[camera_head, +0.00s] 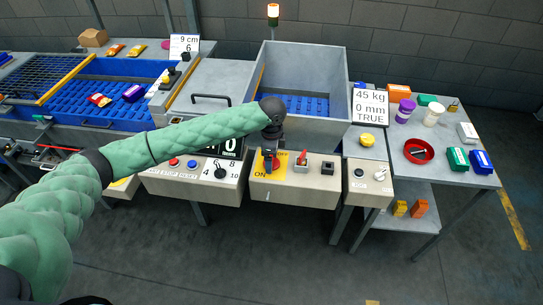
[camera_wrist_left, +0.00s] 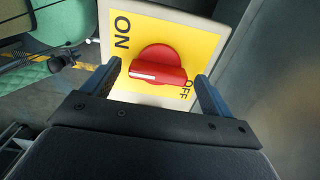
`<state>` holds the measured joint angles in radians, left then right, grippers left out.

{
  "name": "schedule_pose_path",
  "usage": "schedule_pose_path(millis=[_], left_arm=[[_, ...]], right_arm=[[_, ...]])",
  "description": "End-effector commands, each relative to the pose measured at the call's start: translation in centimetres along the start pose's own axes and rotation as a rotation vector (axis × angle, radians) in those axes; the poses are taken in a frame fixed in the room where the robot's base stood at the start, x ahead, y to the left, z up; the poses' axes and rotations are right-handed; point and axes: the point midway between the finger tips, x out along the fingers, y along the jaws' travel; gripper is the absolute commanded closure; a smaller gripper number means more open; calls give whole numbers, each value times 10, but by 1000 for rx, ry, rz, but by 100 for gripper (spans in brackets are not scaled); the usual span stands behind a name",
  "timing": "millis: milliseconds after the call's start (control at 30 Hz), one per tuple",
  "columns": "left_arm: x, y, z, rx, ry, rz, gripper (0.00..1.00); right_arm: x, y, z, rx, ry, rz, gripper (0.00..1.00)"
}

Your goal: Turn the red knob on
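The red knob (camera_wrist_left: 158,66) sits on a yellow plate (camera_wrist_left: 195,38) marked ON and OFF on the front of a beige control box. In the left wrist view its white line runs along the grip bar, from the left towards the OFF side. My left gripper (camera_wrist_left: 155,85) is open, with one finger on each side of the knob. I cannot tell whether the fingers touch it. In the head view my left gripper (camera_head: 270,160) is over the yellow plate and hides part of the knob. My right gripper is not in view.
A red switch (camera_head: 302,157) and a black knob (camera_head: 327,167) are right of the plate on the same box. A box with a black selector (camera_head: 221,170) is to the left. A grey hopper (camera_head: 305,65) stands behind. A side table (camera_head: 440,180) holds small items.

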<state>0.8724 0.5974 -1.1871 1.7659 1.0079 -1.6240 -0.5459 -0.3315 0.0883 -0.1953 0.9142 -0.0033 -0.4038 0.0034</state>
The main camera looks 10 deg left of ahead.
Motion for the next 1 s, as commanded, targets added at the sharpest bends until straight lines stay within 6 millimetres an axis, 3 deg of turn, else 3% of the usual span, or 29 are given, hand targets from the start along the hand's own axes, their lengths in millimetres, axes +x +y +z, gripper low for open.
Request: schedule_pose_path(millis=[400, 500, 700, 1000], left_arm=[[-8, 0, 0, 1, 0, 1, 15], [-21, 0, 0, 0, 0, -1, 15], [-53, 0, 0, 0, 0, -1, 15], [-76, 0, 0, 0, 0, 1, 15]], right_arm=[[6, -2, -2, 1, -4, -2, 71], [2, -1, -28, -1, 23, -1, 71], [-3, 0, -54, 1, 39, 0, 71], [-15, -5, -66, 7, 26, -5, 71]])
